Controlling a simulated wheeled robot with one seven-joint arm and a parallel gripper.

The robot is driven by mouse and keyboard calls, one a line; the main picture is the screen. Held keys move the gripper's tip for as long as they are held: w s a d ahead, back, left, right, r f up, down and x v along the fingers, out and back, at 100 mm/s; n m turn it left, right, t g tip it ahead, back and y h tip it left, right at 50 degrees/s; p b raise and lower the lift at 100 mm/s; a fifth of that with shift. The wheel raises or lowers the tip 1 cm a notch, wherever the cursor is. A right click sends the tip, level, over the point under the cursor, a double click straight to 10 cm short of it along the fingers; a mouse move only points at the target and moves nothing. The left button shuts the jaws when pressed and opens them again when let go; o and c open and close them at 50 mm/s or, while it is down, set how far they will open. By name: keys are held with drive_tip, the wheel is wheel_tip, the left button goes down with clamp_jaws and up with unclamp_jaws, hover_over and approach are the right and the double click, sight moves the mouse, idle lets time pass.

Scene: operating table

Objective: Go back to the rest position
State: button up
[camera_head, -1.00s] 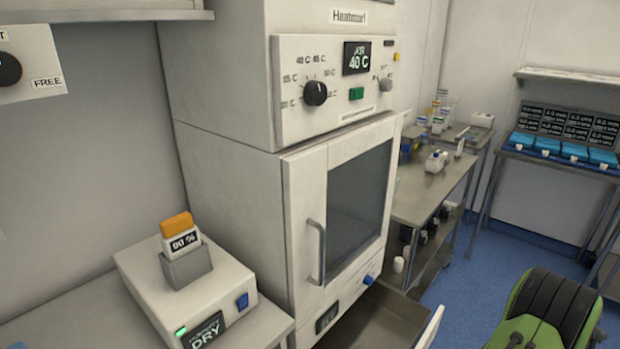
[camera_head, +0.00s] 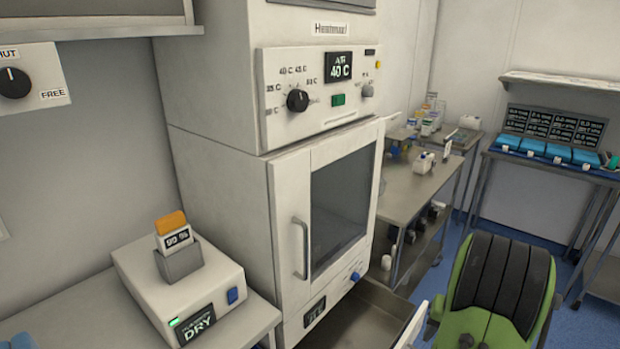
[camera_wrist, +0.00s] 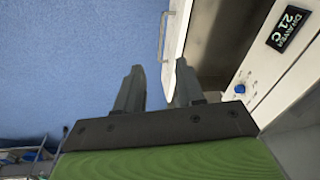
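My gripper (camera_wrist: 159,66) shows in the wrist view with its two dark fingers apart and nothing between them. Blue floor lies beyond the fingers, and the edge of the pulled-out drawer (camera_wrist: 178,40) is close to the right finger. In the head view my green and black arm stands at the lower right, beside the open drawer (camera_head: 365,318) under the warming cabinet (camera_head: 215,220). The gripper fingers are not visible there.
The cabinet door (camera_head: 335,205) is shut, above the open drawer. A white device (camera_head: 190,290) reading DRY, with an orange-topped item (camera_head: 172,228) in its holder, sits at left. A metal bench (camera_head: 410,195) and a table with blue boxes (camera_head: 545,150) stand behind.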

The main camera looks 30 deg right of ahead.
drive_tip(key=w+a+r+n+t+p, duration=0.1)
drive_tip(key=w+a+r+n+p, duration=0.15)
drive_tip(key=a+r, duration=0.65)
drive_tip(key=w+a+r+n+p, duration=0.1)
drive_tip(key=w+a+r+n, duration=0.2)
drive_tip(key=a+r, duration=0.55)
drive_tip(key=s+a+r+n+t+p, duration=0.1)
drive_tip(key=s+a+r+n, duration=0.1)
drive_tip(key=s+a, duration=0.3)
drive_tip(key=s+a+r+n+t+p, duration=0.1)
drive_tip(key=s+a+r+n, duration=0.2)
drive_tip(key=a, duration=0.8)
drive_tip(key=shift+s+a+r+t+p, duration=0.3)
drive_tip(key=shift+s+a+p, duration=0.1)
drive_tip(key=shift+s, duration=0.55)
drive_tip(key=shift+d, duration=0.1)
